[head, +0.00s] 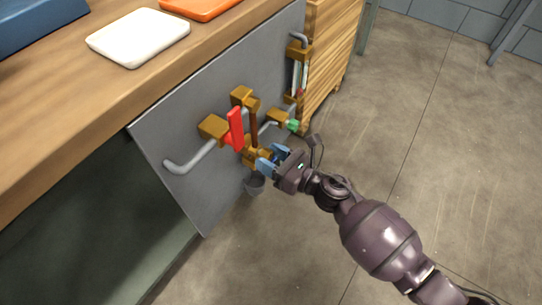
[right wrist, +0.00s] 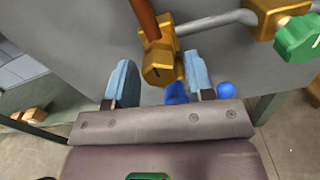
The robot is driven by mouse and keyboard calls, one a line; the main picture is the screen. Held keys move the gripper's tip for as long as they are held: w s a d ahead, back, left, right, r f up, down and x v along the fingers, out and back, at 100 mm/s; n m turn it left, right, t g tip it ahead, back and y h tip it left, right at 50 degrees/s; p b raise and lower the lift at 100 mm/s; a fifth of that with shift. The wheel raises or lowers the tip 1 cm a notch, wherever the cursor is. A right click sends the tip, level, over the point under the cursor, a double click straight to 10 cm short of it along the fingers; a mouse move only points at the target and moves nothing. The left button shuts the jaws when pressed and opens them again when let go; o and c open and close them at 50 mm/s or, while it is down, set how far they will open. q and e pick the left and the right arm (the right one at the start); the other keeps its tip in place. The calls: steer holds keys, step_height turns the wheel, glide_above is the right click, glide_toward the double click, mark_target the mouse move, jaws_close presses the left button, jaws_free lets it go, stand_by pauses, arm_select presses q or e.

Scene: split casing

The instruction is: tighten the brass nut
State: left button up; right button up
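A brass fitting, which looks like the brass nut (right wrist: 159,66), sits at the lower end of a copper-brown pipe (right wrist: 145,18) in the right wrist view. In the head view the brass piece (head: 252,155) is low on the grey panel, partly hidden by my right gripper (head: 269,160). My right gripper shows two light-blue fingers in the right wrist view (right wrist: 161,82). They are apart, one on each side of the brass piece. A clear gap shows at the left finger; the right finger is close, and contact cannot be told. My left gripper is out of view.
The grey panel (head: 190,140) also carries a red lever (head: 236,128), grey pipes and a green knob (head: 293,126). A wooden worktop (head: 60,95) with a white tray (head: 140,37) is above. Open floor lies right.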

steer(key=c, duration=0.6)
steer(key=shift+c, duration=0.2)
